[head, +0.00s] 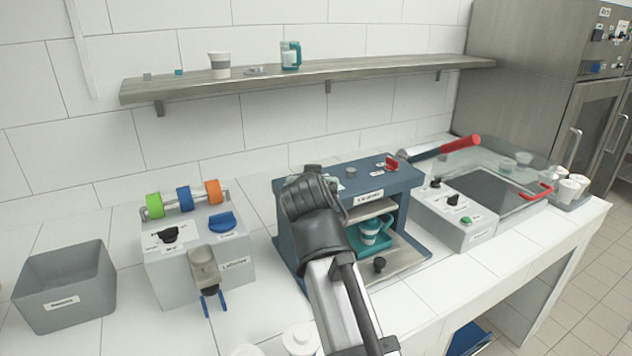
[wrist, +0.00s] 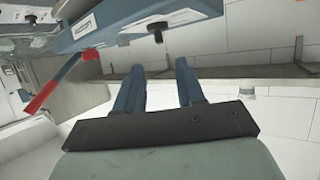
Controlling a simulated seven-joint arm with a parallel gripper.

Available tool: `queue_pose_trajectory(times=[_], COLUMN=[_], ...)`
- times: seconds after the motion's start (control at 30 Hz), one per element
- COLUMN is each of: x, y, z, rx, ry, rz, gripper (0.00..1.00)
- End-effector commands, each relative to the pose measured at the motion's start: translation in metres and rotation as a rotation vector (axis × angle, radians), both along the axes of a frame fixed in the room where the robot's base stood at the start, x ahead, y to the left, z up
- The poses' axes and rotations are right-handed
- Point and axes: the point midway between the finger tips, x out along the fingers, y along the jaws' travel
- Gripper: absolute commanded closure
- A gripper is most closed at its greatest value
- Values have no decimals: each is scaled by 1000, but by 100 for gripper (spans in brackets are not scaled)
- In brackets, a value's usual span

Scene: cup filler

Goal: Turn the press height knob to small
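The cup filler press (head: 345,205) is a dark blue frame at the middle of the counter. In the wrist view, which is upside down, its blue top (wrist: 195,10) lies across the upper edge. A black knob (wrist: 156,32) stands there beside a white plate with unreadable marks. I take it for the press height knob; its setting cannot be read. My gripper (wrist: 158,66) has two blue fingers, spread with nothing between them. The knob lies beyond the fingertips, roughly in line with the gap, apart from them. In the head view my arm hides the fingers and the press's left part.
A labeler (head: 190,250) and a grey bin (head: 65,288) are on the left. A shelf (head: 310,74) runs behind.

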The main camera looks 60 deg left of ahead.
Motion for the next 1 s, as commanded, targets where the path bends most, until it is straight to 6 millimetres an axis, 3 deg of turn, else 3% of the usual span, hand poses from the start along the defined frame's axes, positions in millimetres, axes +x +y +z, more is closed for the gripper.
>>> queue_pose_trajectory(times=[0.1, 0.3, 1.0], x=[-10, -18, -20], y=[-17, -30, -33], z=[7, 15, 16], rx=[1, 1, 0], ry=[0, -1, 0], rz=[1, 0, 0], gripper=[62, 62, 62])
